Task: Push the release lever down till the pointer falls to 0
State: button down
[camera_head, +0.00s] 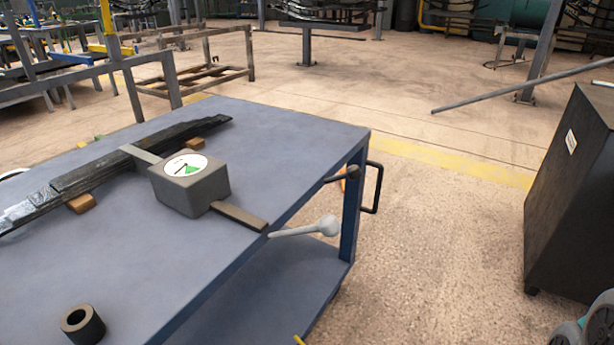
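A dark grey box (192,196) sits on the blue cart top. Its white round dial (186,165) has a green sector and a thin dark pointer, too small to read exactly. A flat brown-grey bar (240,216) runs from the box to the cart's edge. A light grey lever (298,231) with a round knob (329,225) sticks out to the right past that edge, roughly level. My gripper is not in view; a grey and teal part, probably of my arm, shows at the bottom right corner.
A dark bundle of flat springs (110,172) lies on wooden blocks on the blue cart (290,130). A dark ring (83,324) stands at front left. The cart has a black handle (376,188). A dark cabinet (570,200) stands right; open floor lies between.

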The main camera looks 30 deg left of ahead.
aim_at(354, 173)
jog(key=l+u, duration=0.1)
jog(key=u, duration=1.35)
